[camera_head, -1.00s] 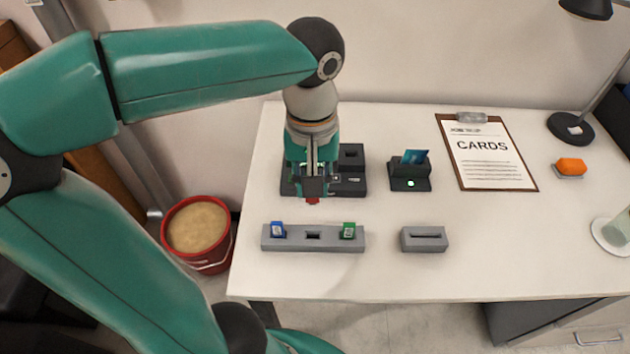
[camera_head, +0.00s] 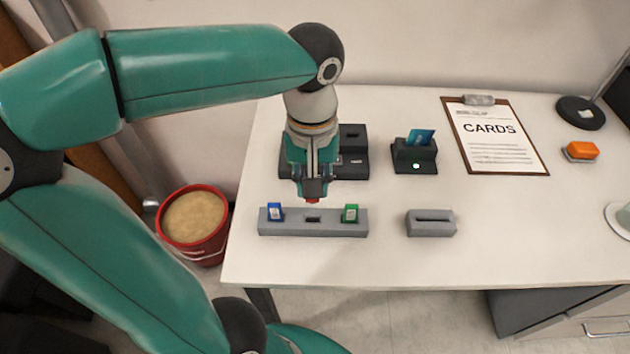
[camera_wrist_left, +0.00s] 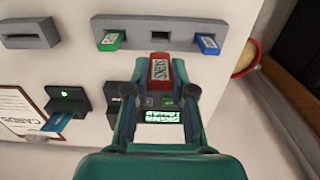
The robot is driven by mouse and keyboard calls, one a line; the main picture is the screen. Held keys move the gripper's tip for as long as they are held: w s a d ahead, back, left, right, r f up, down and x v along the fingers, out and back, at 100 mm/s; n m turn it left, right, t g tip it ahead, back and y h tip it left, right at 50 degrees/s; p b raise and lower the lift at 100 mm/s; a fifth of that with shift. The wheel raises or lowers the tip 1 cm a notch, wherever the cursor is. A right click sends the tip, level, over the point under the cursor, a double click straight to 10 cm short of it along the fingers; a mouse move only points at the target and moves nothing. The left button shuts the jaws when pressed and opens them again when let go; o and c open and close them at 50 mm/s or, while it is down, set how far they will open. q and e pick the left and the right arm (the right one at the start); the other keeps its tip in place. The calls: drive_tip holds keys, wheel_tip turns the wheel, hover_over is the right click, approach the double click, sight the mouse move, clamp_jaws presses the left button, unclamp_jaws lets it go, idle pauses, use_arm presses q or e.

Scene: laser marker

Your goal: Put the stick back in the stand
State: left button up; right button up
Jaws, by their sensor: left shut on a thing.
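My left gripper (camera_head: 313,187) is shut on a red stick (camera_wrist_left: 160,72), which also shows as a small red tip below the fingers in the head view (camera_head: 312,200). It holds the stick just behind the grey stand (camera_head: 337,221). The stand has a blue stick (camera_head: 275,212) in its left slot and a green stick (camera_head: 350,214) in its right slot. Its middle slot (camera_head: 313,219) is empty; in the left wrist view that slot (camera_wrist_left: 160,33) lies just beyond the red stick's end. My right gripper is not in view.
A dark laser marker (camera_head: 352,165) with a lit screen (camera_wrist_left: 163,116) stands behind the gripper. To the right are a black card reader (camera_head: 415,160) with a blue card, an empty grey slotted block (camera_head: 430,224), a clipboard (camera_head: 478,100) and an orange button (camera_head: 583,150).

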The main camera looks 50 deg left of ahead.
sight(313, 203)
use_arm(q)
drive_tip(key=shift+f+b, duration=1.25)
drive_tip(key=shift+f, duration=0.55)
idle(0.9)
drive_tip(key=shift+f+b, duration=1.1)
drive_tip(key=shift+f, duration=0.7)
idle(0.4)
drive_tip(key=o, duration=0.9)
drive_tip(key=shift+r, duration=0.15)
